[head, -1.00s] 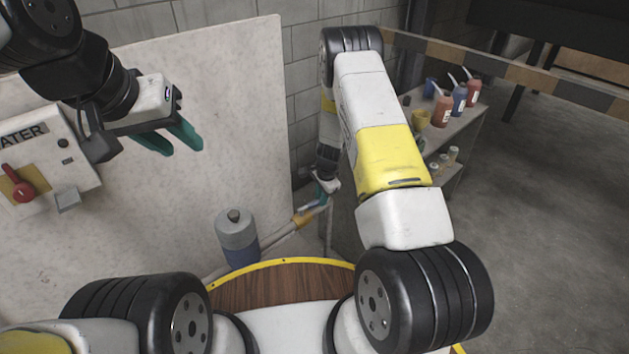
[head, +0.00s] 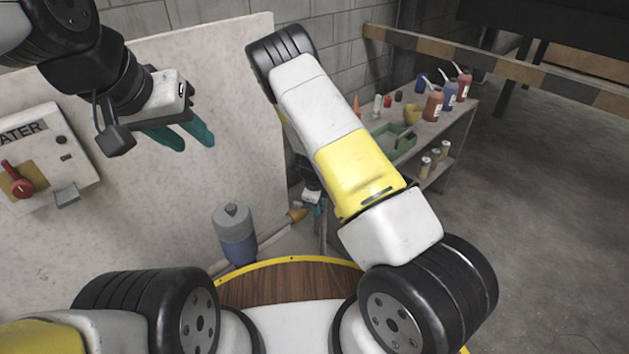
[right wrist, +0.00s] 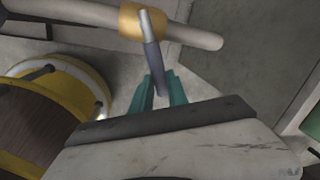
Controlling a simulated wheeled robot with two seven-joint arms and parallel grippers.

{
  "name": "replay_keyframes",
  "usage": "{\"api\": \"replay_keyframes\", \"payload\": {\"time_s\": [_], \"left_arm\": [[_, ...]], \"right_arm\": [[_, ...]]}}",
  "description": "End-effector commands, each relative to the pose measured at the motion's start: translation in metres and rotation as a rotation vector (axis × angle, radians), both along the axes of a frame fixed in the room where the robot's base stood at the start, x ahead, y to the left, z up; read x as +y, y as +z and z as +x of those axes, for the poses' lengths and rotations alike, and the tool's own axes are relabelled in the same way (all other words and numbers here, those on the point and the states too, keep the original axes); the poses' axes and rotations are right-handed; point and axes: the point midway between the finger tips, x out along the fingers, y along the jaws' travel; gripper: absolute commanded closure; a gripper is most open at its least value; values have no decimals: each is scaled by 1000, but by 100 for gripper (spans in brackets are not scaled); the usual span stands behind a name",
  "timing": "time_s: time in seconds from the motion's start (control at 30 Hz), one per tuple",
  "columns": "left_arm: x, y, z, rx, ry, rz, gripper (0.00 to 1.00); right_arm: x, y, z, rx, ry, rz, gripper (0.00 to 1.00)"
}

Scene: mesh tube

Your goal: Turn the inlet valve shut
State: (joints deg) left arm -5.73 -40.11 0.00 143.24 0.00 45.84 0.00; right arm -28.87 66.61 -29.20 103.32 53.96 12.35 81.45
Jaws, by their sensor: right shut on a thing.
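The inlet valve is a grey lever (right wrist: 151,52) on a yellow collar (right wrist: 138,24) around a pale pipe (right wrist: 195,36) in the right wrist view. In the head view its orange-yellow collar (head: 297,215) shows low beside the wall panel, and the lever is hard to make out. My right gripper (right wrist: 159,92) has its teal fingers shut on the lever's end. In the head view this gripper (head: 312,198) is small and partly shaded beneath my arm. My left gripper (head: 180,137) is open and empty in front of the panel, its teal fingers apart.
A grey and blue canister (head: 235,236) stands left of the pipe. A water control box (head: 45,150) with a red knob is on the wall panel (head: 205,80). A shelf (head: 440,130) with bottles and a green tray (head: 398,140) stands right of my right arm.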

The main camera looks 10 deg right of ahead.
Motion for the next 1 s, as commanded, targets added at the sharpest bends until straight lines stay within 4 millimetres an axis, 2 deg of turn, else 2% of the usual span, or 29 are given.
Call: {"api": "replay_keyframes", "payload": {"time_s": [0.5, 1.0], "left_arm": [[0, 0, 0, 0, 0, 0, 64], [0, 0, 0, 0, 0, 0, 64]], "right_arm": [[20, 0, -22, -1, -366, 0, 100], [26, 0, -26, -1, -457, 2, 100]]}}
